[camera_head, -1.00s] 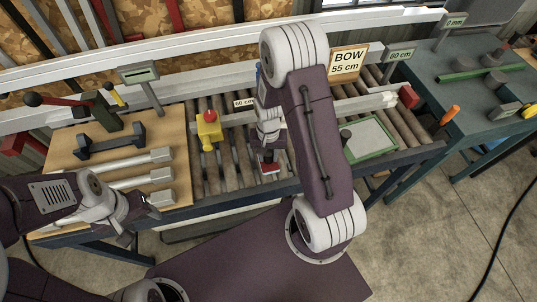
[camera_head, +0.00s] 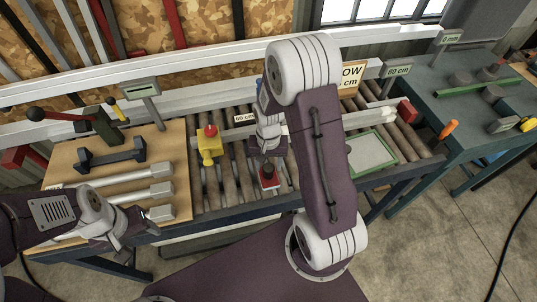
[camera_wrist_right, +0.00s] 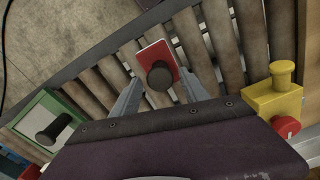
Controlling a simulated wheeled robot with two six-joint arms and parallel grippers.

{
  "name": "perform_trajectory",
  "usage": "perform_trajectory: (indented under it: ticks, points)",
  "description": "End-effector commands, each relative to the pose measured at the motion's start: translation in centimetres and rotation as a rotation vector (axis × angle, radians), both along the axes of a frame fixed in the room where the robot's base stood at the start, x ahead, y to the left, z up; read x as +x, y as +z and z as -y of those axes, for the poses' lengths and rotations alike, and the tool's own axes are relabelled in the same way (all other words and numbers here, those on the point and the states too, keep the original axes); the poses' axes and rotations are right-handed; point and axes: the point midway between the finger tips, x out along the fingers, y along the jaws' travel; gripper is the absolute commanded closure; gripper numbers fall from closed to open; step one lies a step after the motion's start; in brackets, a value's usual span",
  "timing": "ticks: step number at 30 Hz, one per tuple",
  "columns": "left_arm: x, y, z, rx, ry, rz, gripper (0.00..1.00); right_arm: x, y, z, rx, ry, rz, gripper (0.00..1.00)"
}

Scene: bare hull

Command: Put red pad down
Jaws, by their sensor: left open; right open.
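The red pad (camera_head: 270,184), a small plate with a pale edge and a black knob on top, lies on the roller conveyor (camera_head: 228,186) near its front edge. It also shows in the right wrist view (camera_wrist_right: 153,50). My right gripper (camera_head: 268,157) is above the pad with its jaws apart. In the right wrist view the right gripper's fingers (camera_wrist_right: 160,80) stand open on either side of the knob, with nothing gripped. My left gripper (camera_head: 145,222) is open and empty at the front of the wooden board, far left of the pad.
A yellow block with a red button (camera_head: 209,146) stands left of the pad. A green-framed plate (camera_head: 372,152) lies to the right, partly behind my right arm; its black knob (camera_wrist_right: 53,128) shows in the wrist view. A wooden board (camera_head: 115,165) carries metal bars at left.

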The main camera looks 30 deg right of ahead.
Motion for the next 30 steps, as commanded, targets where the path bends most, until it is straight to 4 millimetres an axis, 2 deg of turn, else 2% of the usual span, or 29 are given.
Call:
perform_trajectory:
  ticks: [3,9,12,17,19,24,27,30]
  points:
    - [0.0,0.1,0.0,0.000,0.000,0.000,0.43,0.2,3.1,0.0,-0.001,0.000,0.008,0.47]
    - [0.0,0.2,0.0,0.000,0.000,0.000,0.43,0.1,6.9,0.0,-0.001,0.000,0.004,0.47]
    - [0.0,0.3,0.0,0.000,0.000,0.000,0.43,0.0,7.7,0.0,0.000,0.000,0.001,0.47]
    - [0.0,0.3,0.0,0.000,0.000,0.000,0.43,-0.2,8.0,-0.1,0.001,0.008,0.000,0.47]
    - [0.0,0.3,0.0,0.000,0.000,0.000,0.43,-1.5,8.2,-1.2,0.002,0.086,0.017,0.47]
    - [0.0,0.3,0.0,0.000,0.000,0.000,0.43,-6.8,8.3,-4.3,-0.003,0.390,0.084,0.47]
    - [0.0,0.3,0.0,0.000,0.000,0.000,0.43,-8.1,8.2,-4.8,-0.007,0.471,0.103,0.47]
    - [0.0,0.3,0.0,0.000,0.000,0.000,0.43,-8.2,8.2,-4.9,-0.008,0.479,0.104,0.47]
